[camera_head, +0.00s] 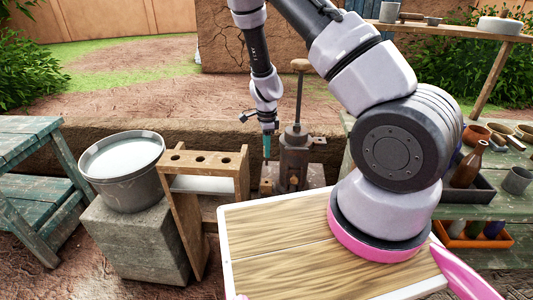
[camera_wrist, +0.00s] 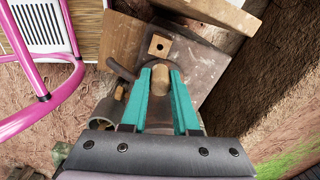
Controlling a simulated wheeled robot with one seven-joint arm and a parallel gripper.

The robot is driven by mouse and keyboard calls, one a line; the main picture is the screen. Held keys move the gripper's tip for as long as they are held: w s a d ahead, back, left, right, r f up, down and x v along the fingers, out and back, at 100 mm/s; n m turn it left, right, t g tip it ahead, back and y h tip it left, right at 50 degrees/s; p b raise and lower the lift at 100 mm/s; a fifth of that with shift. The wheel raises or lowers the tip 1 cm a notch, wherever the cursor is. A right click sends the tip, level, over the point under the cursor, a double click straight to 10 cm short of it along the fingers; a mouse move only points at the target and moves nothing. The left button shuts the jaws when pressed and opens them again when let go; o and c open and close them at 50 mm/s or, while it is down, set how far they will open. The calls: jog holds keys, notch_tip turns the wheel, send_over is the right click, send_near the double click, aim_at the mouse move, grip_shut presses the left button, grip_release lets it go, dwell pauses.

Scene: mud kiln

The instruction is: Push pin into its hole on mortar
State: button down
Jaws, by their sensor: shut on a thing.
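The mortar (camera_head: 294,162) is a dark, worn upright body on a block, with a wooden-knobbed rod rising from its top. A small square wooden piece with a dark hole (camera_wrist: 159,44) sits on the mortar's brown base plate (camera_wrist: 200,68) in the wrist view. My gripper (camera_head: 267,158) points down at the mortar's left side. In the wrist view, my gripper (camera_wrist: 160,82) has its teal fingers shut on a rounded wooden piece, seemingly the pin (camera_wrist: 160,77). The pin's lower end is hidden, so I cannot tell whether it is in a hole.
A wooden rack with holes (camera_head: 205,160) stands left of the mortar. A grey bucket (camera_head: 122,172) sits on a stone block (camera_head: 137,240) further left. A green bench (camera_head: 30,190) is at far left. Shelves at right hold a brown bottle (camera_head: 468,165) and pots.

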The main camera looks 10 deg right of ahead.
jog(key=shift+r, duration=1.45)
